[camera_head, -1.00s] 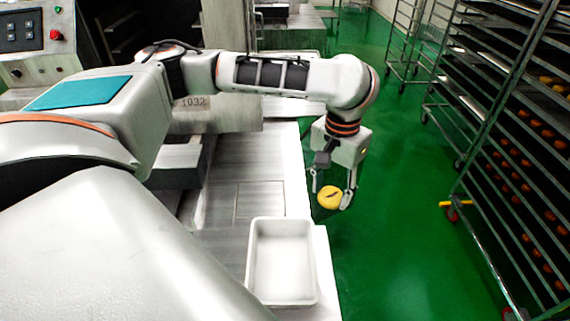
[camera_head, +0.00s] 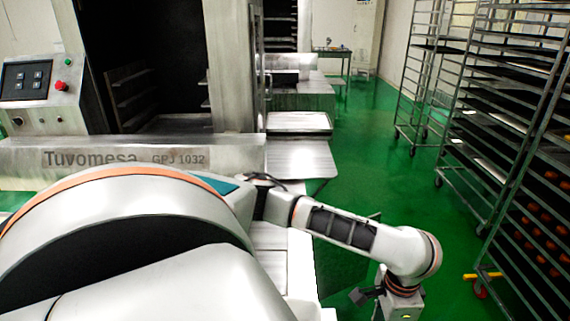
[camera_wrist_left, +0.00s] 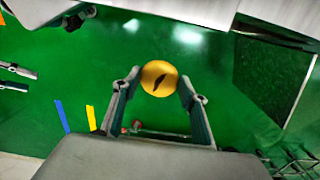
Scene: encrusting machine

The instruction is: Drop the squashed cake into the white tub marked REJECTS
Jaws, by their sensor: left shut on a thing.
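My left gripper (camera_wrist_left: 158,100) is shut on the yellow cake (camera_wrist_left: 158,78), which has a dark slit-like mark. In the left wrist view the cake sits between the two fingertips, above the green floor. In the head view my left arm reaches right, and only the top of its gripper shows at the bottom edge; fingers and cake are cut off there. The white tub is not in the head view, and I cannot pick it out in the left wrist view. Two grey prongs at the left edge of the wrist view may be my right gripper (camera_wrist_left: 15,77).
The steel machine (camera_head: 235,154) marked Tuvomesa GPJ 1032 stands at left, with a control panel (camera_head: 28,80). Steel surfaces (camera_head: 300,158) run beyond it. Wheeled racks (camera_head: 520,150) line the right side. Green floor (camera_head: 365,150) lies clear between. Blue and yellow strips (camera_wrist_left: 62,116) mark the floor.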

